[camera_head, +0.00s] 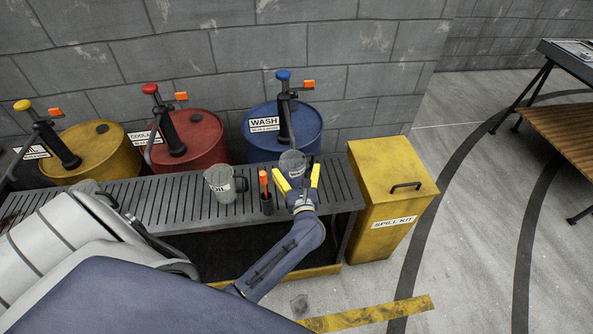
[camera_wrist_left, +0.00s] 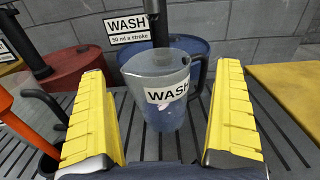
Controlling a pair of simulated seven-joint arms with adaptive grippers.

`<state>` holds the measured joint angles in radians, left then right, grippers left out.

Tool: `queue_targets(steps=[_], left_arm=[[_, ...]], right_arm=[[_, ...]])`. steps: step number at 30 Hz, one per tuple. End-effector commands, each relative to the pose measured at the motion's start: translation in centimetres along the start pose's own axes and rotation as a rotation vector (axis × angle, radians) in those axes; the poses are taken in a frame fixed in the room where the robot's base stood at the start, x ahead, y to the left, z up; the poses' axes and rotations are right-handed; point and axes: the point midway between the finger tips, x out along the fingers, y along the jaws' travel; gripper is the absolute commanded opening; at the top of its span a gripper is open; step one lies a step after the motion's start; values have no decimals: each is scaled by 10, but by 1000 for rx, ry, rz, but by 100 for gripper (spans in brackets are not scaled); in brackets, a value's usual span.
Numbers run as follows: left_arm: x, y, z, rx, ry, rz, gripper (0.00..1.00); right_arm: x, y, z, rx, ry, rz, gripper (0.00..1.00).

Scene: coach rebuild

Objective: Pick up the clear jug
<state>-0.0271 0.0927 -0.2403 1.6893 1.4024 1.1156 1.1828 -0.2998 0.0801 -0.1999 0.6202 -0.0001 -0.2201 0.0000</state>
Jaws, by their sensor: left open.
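The gripper hides part of the jug's lower body in the head view. My right gripper is not in view.
A grey OIL jug (camera_head: 221,185) and a dark cup with an orange-handled tool (camera_head: 266,192) stand left of the gripper. A blue WASH drum (camera_head: 306,133) with a pump is behind. A yellow spill kit bin (camera_head: 388,190) stands right of the bench.

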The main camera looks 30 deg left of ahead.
Motion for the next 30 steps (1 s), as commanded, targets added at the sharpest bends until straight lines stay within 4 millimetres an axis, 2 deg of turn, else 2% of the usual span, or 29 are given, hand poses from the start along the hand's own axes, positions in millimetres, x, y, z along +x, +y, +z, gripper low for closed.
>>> queue_targets(steps=[11,22,30], left_arm=[[15,1,0,1,-1,0,100],[56,3,0,1,-2,1,100],[60,2,0,1,-1,0,100]], right_arm=[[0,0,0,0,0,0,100],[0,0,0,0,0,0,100],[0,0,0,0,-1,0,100]])
